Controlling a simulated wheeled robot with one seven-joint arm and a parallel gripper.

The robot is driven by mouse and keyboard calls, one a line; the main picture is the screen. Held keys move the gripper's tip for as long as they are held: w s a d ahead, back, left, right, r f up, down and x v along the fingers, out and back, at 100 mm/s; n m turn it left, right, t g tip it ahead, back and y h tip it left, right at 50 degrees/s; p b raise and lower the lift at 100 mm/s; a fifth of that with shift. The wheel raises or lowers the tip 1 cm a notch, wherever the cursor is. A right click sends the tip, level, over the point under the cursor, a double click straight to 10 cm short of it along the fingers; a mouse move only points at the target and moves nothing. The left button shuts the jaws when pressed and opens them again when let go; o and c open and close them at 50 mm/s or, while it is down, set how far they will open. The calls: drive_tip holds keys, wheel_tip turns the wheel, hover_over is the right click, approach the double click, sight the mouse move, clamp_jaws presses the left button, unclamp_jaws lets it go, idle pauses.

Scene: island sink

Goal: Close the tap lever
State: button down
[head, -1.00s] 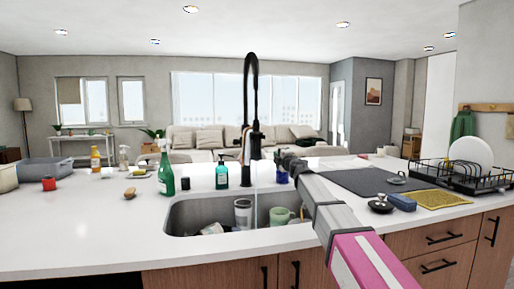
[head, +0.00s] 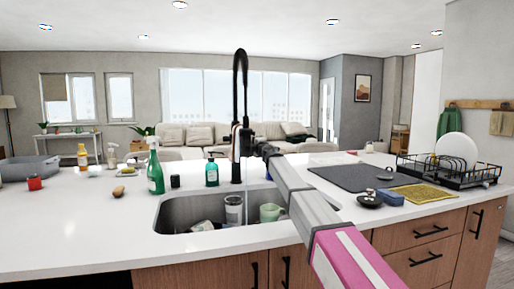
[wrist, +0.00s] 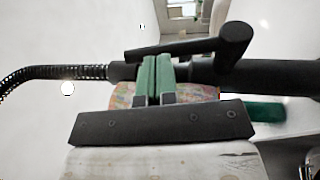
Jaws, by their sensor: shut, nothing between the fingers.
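The black tap (head: 240,95) with a tall curved spring hose stands at the sink's back edge in the head view. A thin stream, which looks like water, runs down into the sink. In the wrist view the tap body (wrist: 270,77) lies sideways across the picture, with its black lever (wrist: 190,48) angled above it, ending in a thick round end at right. My gripper (wrist: 156,62) shows two green fingers pressed together and empty. Their tips overlap the lever's left part; I cannot tell if they touch it. In the head view, the fingertips are not clear against the tap.
The sink (head: 175,213) holds a cup (head: 234,210) and a green mug (head: 271,212). A teal soap bottle (head: 212,172) and a green spray bottle (head: 155,172) stand left of the tap. A dark mat (head: 350,177) and a dish rack (head: 455,173) lie to the right.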

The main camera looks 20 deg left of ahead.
drive_tip(key=shift+w+a, duration=0.3)
drive_tip(key=shift+w+a+r, duration=0.4)
drive_tip(key=shift+w+r, duration=0.1)
drive_tip(key=shift+w, duration=0.15)
